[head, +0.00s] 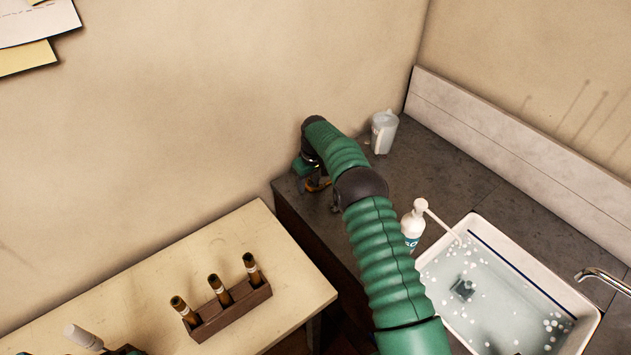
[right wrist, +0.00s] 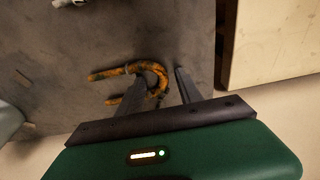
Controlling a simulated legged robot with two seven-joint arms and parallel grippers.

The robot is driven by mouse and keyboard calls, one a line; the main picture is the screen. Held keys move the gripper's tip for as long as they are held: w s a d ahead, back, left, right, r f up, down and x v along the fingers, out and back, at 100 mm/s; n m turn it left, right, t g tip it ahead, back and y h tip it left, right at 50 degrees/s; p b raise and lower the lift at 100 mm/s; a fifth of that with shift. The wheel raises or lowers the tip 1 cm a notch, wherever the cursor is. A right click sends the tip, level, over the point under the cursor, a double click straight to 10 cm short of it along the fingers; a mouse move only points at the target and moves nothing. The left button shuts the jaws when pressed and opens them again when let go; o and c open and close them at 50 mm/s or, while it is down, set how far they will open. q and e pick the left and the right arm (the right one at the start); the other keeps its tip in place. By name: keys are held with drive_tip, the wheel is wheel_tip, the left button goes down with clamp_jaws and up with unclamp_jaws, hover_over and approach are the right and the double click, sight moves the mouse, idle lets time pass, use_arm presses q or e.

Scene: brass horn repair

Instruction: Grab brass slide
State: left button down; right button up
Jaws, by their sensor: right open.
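The brass slide (right wrist: 130,71) is a U-shaped tube, orange-brown with dark patches, lying on the dark counter. Its bend points right in the right wrist view and its two legs run left. In the head view a small piece of the slide (head: 318,184) shows below my gripper at the counter's far left corner. My right gripper (right wrist: 167,77) is open over the slide. One finger covers part of the lower leg near the inside of the bend; the other is right of the bend. I cannot tell whether they touch it.
A clear pitcher (head: 384,132) stands close to the right gripper. A white pump bottle (head: 413,226) and a filled sink (head: 480,223) are on the counter (head: 455,170). A lower pale table (head: 250,226) holds a wooden rack (head: 235,312) with several brown tubes.

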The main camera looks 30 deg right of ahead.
clamp_jaws()
idle(0.5)
